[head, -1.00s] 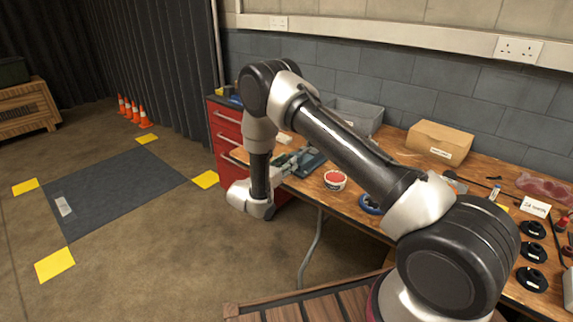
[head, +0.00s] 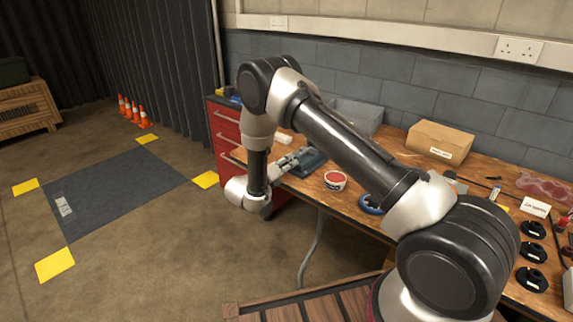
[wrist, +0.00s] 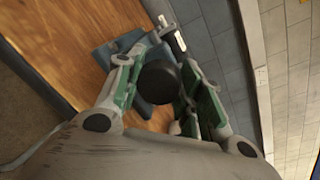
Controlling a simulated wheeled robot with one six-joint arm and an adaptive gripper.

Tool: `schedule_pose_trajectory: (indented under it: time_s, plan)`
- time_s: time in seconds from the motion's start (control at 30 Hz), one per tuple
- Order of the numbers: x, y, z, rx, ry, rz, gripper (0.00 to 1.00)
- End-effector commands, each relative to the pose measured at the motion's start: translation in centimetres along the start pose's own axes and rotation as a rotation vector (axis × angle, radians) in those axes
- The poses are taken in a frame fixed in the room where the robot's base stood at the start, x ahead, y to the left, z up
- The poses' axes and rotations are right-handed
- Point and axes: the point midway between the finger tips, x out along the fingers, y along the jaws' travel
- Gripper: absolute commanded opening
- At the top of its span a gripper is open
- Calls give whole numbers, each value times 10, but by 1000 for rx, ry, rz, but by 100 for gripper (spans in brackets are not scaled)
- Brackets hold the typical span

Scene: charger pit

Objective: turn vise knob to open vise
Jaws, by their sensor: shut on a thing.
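The blue-grey vise (head: 313,161) sits on the near left part of the wooden workbench. In the wrist view its body (wrist: 104,54) shows behind the fingers. The round black vise knob (wrist: 158,84) lies between the green-padded fingers of my gripper (wrist: 156,68), which is shut on it. A pale metal bar (wrist: 177,40) shows just beyond the knob. In the head view my gripper (head: 288,162) reaches the vise from the left, and the knob is not clear there. The jaw gap of the vise cannot be made out.
A red and white tape tub (head: 335,181) and a blue ring (head: 370,204) stand right of the vise. A grey bin (head: 357,114) and a cardboard box (head: 438,142) are at the back by the wall. A red drawer cabinet (head: 225,134) stands left. The floor left is open.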

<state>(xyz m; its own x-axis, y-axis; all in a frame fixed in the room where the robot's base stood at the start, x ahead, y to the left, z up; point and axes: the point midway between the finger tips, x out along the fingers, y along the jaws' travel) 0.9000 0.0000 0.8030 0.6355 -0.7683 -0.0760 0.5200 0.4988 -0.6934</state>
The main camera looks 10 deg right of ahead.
Motion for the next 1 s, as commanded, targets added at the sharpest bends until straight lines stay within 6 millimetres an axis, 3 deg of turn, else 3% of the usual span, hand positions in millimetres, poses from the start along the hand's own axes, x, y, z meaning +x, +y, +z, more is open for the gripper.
schedule_pose_trajectory:
  time_s: [0.47, 0.5, 0.6, 1.0]
  plan:
    - [-1, 1, 1, -14, -1, 2, 13]
    - [-1, 1, 1, -14, -1, 2, 40]
    - [-1, 1, 1, -14, -1, 1, 59]
    - [-5, 0, 1, -15, 0, 1, 60]
